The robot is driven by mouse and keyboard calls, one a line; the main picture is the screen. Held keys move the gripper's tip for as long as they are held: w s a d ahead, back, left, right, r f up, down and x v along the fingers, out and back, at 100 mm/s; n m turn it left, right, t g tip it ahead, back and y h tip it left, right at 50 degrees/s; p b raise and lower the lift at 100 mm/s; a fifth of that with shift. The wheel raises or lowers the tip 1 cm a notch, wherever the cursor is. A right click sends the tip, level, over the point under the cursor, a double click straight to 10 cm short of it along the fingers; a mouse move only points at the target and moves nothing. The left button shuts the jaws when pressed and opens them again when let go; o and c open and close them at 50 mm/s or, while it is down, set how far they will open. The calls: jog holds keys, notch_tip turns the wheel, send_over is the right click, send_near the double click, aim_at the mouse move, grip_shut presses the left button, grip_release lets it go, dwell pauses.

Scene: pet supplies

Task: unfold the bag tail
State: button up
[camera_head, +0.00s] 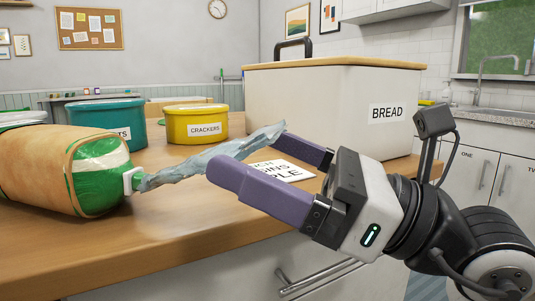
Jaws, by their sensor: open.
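The bag (97,170) lies on its side at the left of the counter, tan outside with a green and white end facing right. A small white clip (130,179) sits at that end. The bag tail (190,165), a twisted translucent grey-blue strip, runs from the clip to the right and upward. My gripper (255,170) reaches in from the right with its two purple fingers apart. The tail's far part lies between or behind the fingers, and the near finger covers some of it. I cannot tell whether either finger touches it.
A white bread box (335,110) with a wooden lid stands behind my gripper. A yellow crackers tin (194,125) and a teal tin (105,122) stand behind the bag. A printed card (285,171) lies beyond the fingers. The counter's front left (150,235) is clear.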

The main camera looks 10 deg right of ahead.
jog(key=p+v, duration=0.1)
jog(key=v, duration=1.2)
jog(key=shift+d+f, duration=0.2)
jog(key=shift+s, duration=0.1)
